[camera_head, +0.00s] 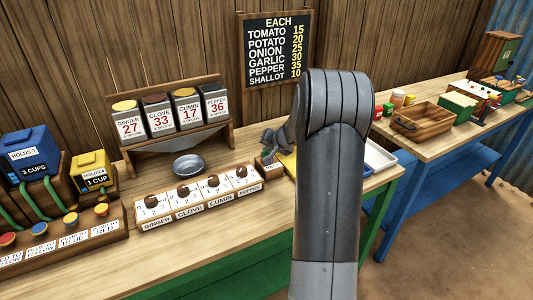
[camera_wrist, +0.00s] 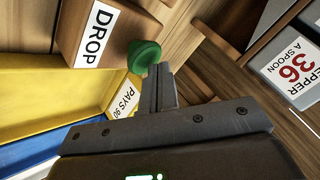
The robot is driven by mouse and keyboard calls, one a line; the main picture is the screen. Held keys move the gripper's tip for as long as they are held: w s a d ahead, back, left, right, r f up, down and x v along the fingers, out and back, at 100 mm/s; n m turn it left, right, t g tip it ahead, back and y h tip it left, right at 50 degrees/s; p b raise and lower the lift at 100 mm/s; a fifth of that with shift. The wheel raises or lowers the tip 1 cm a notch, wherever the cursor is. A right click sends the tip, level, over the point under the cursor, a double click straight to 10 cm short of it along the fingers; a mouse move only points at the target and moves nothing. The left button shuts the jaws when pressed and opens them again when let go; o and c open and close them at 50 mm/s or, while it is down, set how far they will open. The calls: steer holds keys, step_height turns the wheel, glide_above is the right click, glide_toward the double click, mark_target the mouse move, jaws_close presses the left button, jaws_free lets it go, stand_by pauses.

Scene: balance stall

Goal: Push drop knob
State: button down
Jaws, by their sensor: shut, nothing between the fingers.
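The drop knob is a round green knob (camera_wrist: 143,54) on a wooden block (camera_wrist: 117,22) with a white label reading DROP, in the wrist view. My gripper (camera_wrist: 157,72) is shut and empty. Its fingertips are right beside the knob, at its lower right edge; I cannot tell whether they touch. In the head view my gripper (camera_head: 274,138) is small and partly hidden by my arm, near the wooden block (camera_head: 268,162) right of the dial row. The knob itself is not clear in the head view.
A yellow tray (camera_wrist: 55,75) marked PAYS 90 lies beside the block. The spice dispenser (camera_head: 175,115) with a metal bowl (camera_head: 188,165) and the dial row (camera_head: 200,196) stand to the left. A white tray (camera_head: 378,157) lies at the right table edge.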

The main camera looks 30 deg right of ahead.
steer(key=shift+f, duration=0.65)
stand_by(0.3)
steer(key=shift+r, duration=1.25)
steer(key=shift+r, duration=2.5)
